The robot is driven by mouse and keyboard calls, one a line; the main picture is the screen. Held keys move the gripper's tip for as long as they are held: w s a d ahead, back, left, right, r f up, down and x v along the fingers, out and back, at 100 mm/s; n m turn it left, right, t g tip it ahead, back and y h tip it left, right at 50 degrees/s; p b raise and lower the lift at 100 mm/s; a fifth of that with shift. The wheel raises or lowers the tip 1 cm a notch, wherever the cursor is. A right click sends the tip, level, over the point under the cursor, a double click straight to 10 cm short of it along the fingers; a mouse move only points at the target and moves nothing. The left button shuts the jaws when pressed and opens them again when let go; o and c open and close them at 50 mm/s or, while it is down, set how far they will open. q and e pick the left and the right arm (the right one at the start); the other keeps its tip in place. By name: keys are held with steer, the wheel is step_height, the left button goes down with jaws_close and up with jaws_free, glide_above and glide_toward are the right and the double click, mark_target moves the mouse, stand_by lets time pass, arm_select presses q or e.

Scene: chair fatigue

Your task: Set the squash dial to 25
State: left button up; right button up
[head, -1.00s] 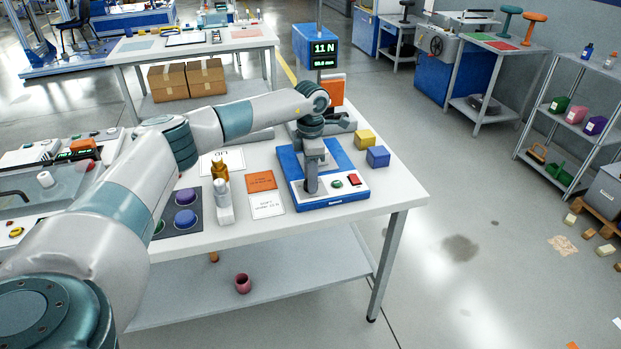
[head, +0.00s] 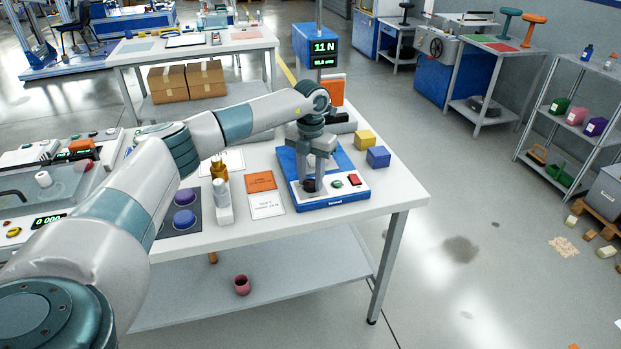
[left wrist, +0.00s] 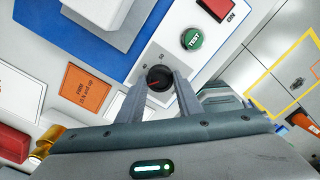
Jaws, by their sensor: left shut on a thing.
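The dial (left wrist: 158,80) is a small black knob with a red pointer line, on the white front panel of a blue-and-white machine (head: 336,201). In the head view the left gripper (head: 312,186) largely covers the dial. A green TEST button (left wrist: 191,39) and a red ON switch (left wrist: 215,8) sit beside it. The display (head: 324,48) reads 11 N on top. My right gripper is not in view.
An orange card (head: 261,181) and a white card (head: 267,206) lie left of the machine. An amber bottle (head: 219,168) and a white dispenser-like item (head: 224,205) stand further left. Yellow (head: 365,140) and blue (head: 378,157) blocks sit to the right.

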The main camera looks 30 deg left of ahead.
arm_select(q)
steer(key=shift+r+n, duration=0.1)
steer(key=shift+n, duration=0.3)
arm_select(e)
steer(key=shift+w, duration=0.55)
arm_select(q)
steer(key=o, duration=1)
steer(key=shift+o, duration=0.2)
